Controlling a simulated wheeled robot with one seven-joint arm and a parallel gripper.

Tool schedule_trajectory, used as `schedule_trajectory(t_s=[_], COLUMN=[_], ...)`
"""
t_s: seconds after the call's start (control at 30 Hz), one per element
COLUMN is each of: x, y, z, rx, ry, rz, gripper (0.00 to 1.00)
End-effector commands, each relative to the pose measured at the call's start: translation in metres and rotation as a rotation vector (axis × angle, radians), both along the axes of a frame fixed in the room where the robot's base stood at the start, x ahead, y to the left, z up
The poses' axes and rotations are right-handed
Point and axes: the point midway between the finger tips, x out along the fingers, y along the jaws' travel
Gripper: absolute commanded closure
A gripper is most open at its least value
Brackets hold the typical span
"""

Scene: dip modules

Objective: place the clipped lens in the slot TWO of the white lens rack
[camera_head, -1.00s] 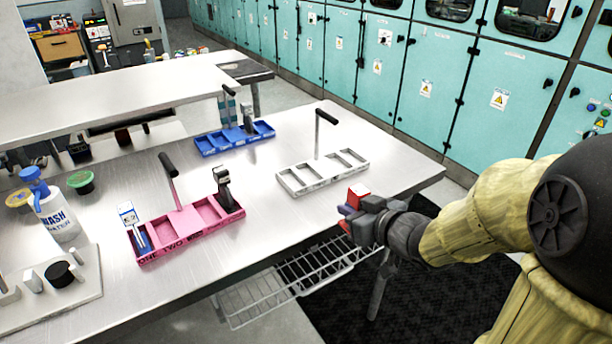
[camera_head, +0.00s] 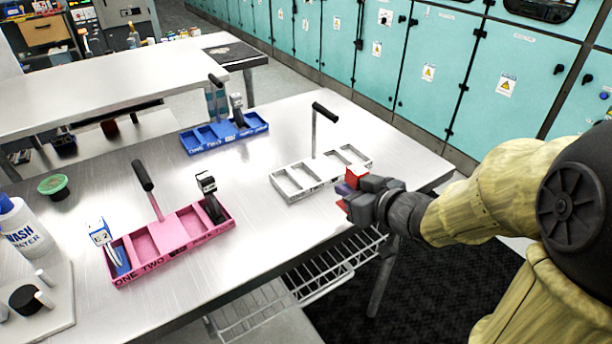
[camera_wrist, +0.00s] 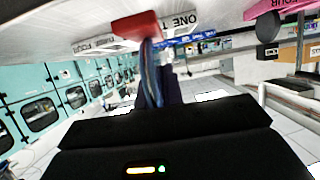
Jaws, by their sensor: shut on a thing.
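The white lens rack (camera_head: 283,190) stands on the steel table, with a row of open slots and an upright black-topped handle. Its slots look empty in the head view. In the wrist view, the white rack (camera_wrist: 180,24) shows part of its lettering, "ONE T". My gripper (camera_head: 352,187) is shut on the clipped lens, beside the rack's right front corner in the head view. The clipped lens shows as a red block (camera_head: 356,173) at the fingertips; it also appears in the wrist view (camera_wrist: 137,25). The lens itself cannot be made out.
A pink rack (camera_head: 172,262) with a blue and a black clipped piece stands left. A blue rack (camera_head: 196,148) stands behind. A white bottle (camera_head: 25,232) is at the left edge. A wire shelf (camera_head: 255,312) hangs below the table (camera_head: 245,225).

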Motion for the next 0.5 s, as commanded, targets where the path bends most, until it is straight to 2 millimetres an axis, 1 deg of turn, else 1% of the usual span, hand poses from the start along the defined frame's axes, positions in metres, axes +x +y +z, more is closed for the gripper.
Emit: schedule_trajectory(t_s=[0.27, 0.5], x=[0.009, 0.018], y=[0.004, 0.010], z=[0.008, 0.009], rx=[0.019, 0.023], ry=[0.005, 0.003], rz=[0.008, 0.009], gripper=[1.00, 1.00])
